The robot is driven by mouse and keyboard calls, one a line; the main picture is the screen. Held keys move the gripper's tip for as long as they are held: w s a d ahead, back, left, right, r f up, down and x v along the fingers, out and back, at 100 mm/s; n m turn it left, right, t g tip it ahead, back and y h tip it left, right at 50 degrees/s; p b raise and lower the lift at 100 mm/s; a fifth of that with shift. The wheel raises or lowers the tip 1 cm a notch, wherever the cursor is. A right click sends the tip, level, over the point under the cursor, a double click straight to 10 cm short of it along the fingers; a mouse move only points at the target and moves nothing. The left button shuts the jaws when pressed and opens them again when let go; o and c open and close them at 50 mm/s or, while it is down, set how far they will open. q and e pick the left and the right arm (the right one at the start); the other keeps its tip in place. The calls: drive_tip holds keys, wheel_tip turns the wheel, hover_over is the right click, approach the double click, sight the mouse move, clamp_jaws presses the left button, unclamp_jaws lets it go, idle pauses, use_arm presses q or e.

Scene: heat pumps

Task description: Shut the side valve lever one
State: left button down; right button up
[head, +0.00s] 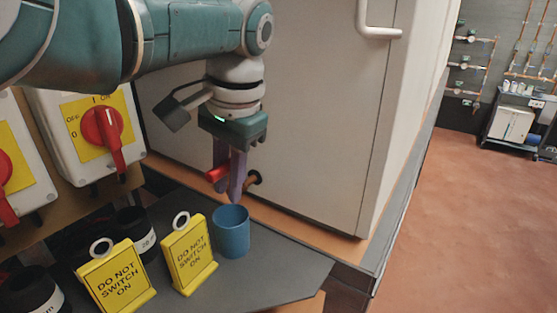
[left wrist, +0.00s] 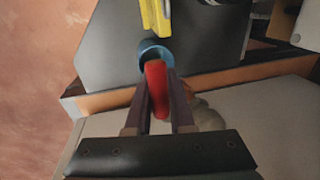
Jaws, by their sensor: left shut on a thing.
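The side valve lever (head: 217,174) is red and shows at the side of the large white cabinet, just above the grey shelf. It also shows in the left wrist view (left wrist: 157,88), lying between the two fingers. My left gripper (head: 236,190) points down beside the cabinet and is shut on the red lever. In the left wrist view, the gripper (left wrist: 160,95) has a finger on each side of the lever. A brass valve part (head: 254,178) shows just right of the fingers. The fingers partly hide the lever and the valve body. My right gripper is not in view.
A blue cup (head: 231,232) stands on the grey shelf (head: 280,275) just below the gripper. Two yellow "DO NOT SWITCH ON" signs (head: 189,254) and dark cups stand to its left. Red rotary switches (head: 105,135) are at left. Open floor (head: 470,220) lies at right.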

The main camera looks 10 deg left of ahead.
sight(229, 160)
use_arm(q)
drive_tip(key=c, duration=0.8)
unclamp_jaws()
drive_tip(key=r, duration=0.1)
drive_tip(key=r+p, duration=0.1)
drive_tip(key=r, duration=0.1)
drive_tip(key=shift+d+p, duration=0.25)
drive_tip(key=shift+p, duration=0.1)
drive_tip(key=r, duration=0.2)
drive_tip(key=d+r+b, duration=0.1)
drive_tip(key=r, duration=0.1)
drive_tip(key=r+b, duration=0.1)
drive_tip(key=r, duration=0.1)
drive_tip(key=shift+s+d+r, duration=0.15)
drive_tip(key=shift+s+r, duration=0.2)
drive_tip(key=shift+s, duration=0.05)
drive_tip(key=c, duration=0.3)
